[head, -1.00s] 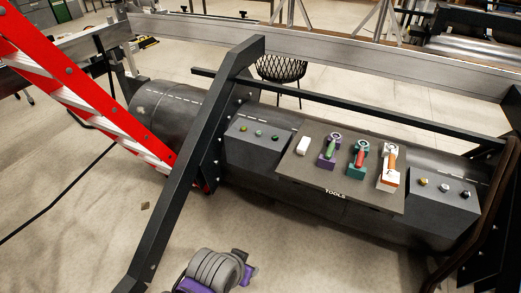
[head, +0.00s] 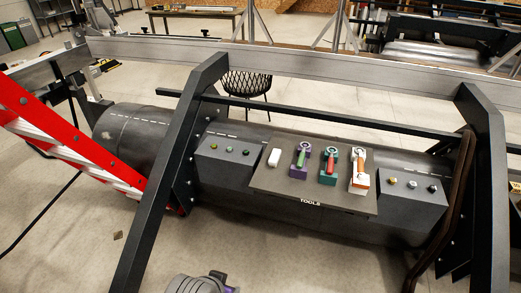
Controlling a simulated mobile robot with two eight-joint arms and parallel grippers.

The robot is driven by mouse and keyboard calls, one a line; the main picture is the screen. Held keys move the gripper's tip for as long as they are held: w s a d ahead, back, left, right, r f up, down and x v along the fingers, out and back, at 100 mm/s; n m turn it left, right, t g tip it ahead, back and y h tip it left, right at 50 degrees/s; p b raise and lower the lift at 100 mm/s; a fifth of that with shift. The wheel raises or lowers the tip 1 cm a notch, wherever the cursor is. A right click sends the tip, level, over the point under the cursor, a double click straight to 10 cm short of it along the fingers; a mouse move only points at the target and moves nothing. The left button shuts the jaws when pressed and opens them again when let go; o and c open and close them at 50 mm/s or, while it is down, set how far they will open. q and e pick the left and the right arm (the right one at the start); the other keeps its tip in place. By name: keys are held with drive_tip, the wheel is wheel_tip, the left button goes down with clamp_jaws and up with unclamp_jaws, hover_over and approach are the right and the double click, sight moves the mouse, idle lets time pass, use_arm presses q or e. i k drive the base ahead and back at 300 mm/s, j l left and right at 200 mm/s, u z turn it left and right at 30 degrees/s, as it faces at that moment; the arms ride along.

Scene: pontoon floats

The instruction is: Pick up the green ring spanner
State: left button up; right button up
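The green ring spanner (head: 301,158) lies in a purple holder (head: 295,170) on the dark tray marked TOOLS (head: 290,188). Its ring end points away from me. A red spanner (head: 329,168) in a teal holder (head: 325,180) is just right of it. An orange tool (head: 358,175) in a white holder (head: 360,187) is further right. A small white block (head: 274,157) lies to its left. Neither gripper's fingers show. Only a grey and purple part, seemingly of my own arm, shows at the bottom edge.
The tray sits on a dark cylindrical float (head: 130,133). Dark slanted beams (head: 165,195) and (head: 487,180) stand on both sides, with a dark rail (head: 300,115) behind. A red ladder (head: 55,135) leans at the left. Panels with knobs (head: 230,165) and (head: 410,200) flank the tray.

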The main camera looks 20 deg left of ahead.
sight(300, 164)
drive_tip(key=i+l, duration=0.2)
drive_tip(key=i, duration=0.35)
drive_tip(key=i+l, duration=0.15)
drive_tip(key=i, duration=0.35)
drive_tip(key=i+l+u, duration=0.1)
drive_tip(key=i, duration=0.45)
drive_tip(key=i+l, duration=0.3)
drive_tip(key=i, duration=0.2)
